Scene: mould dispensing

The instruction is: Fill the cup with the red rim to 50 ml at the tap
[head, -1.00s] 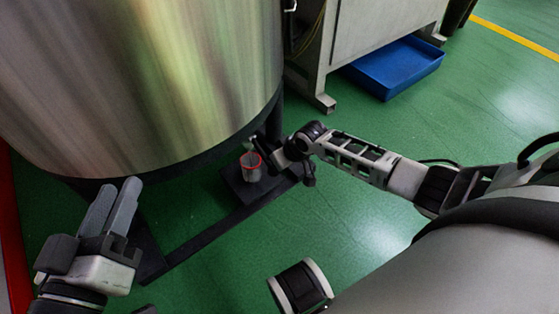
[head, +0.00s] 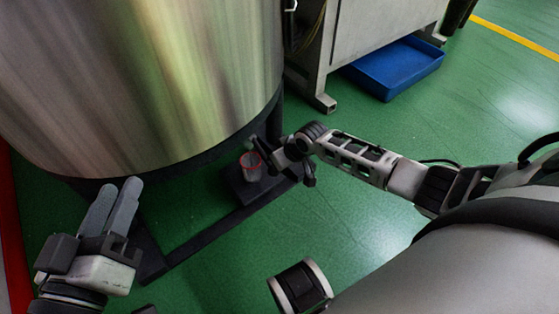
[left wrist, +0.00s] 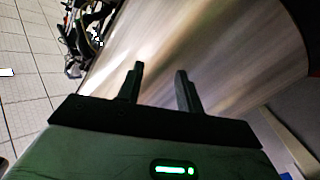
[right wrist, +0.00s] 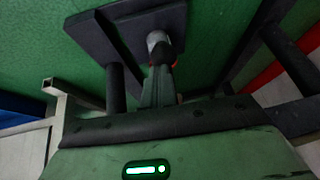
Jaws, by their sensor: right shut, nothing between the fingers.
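The cup with the red rim (head: 251,172) stands upright on a dark plate (head: 236,186) low beside the tank. Its liquid level is too small to read. My right gripper (head: 262,150) is at the cup's upper right, close to its rim. In the right wrist view its fingers (right wrist: 160,87) are together and empty, in front of a grey cylindrical shape and a bit of red. The tap is not clearly distinguishable there. My left gripper (head: 121,205) is open and empty in front of the tank, far from the cup; its parted fingers show in the left wrist view (left wrist: 158,88).
The big steel tank (head: 140,80) fills the upper left, above a dark base frame (head: 205,235). A metal cabinet (head: 385,30) and a blue tray (head: 395,68) stand at the back. Green floor is clear on the right.

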